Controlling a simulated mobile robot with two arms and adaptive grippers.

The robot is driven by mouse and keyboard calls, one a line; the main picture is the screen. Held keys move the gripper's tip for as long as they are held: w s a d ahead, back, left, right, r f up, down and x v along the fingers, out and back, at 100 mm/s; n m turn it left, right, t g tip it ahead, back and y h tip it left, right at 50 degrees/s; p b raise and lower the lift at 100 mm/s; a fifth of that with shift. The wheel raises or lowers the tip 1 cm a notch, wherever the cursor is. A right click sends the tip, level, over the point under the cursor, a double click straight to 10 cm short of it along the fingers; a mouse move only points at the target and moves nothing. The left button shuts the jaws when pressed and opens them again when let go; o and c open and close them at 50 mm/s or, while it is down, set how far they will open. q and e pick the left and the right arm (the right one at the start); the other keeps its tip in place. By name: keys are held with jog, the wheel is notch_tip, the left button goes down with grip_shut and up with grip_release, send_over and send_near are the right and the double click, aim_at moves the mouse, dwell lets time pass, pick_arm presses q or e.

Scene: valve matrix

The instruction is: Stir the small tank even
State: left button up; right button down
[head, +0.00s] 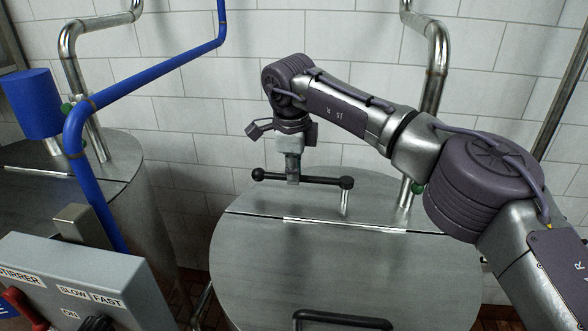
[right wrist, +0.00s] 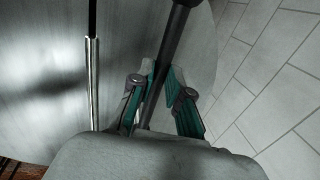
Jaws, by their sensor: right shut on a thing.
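A steel tank with a round grey lid (head: 330,265) stands in the middle of the head view. In the right wrist view the bar (right wrist: 176,45) runs between the green-lined fingers. The tank's contents are hidden by the lid. My left gripper is in neither view.
A grey control box (head: 90,285) labelled STIRRER, SLOW and FAST stands at the lower left. A second steel tank (head: 125,150) and a blue pipe (head: 160,73) are behind it. A steel pipe (head: 436,65) rises behind the lid. A black handle (head: 345,318) sits at the lid's front.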

jog(key=shift+w+d+r, duration=0.1)
jog(key=shift+d, duration=0.05)
jog(key=c, duration=1.1)
grip_release()
jog(key=shift+c, duration=0.2)
notch_tip(320, 180, up, 12)
jog(key=s, duration=0.2)
jog(key=shift+s+f, duration=0.15)
jog(key=shift+f, duration=0.05)
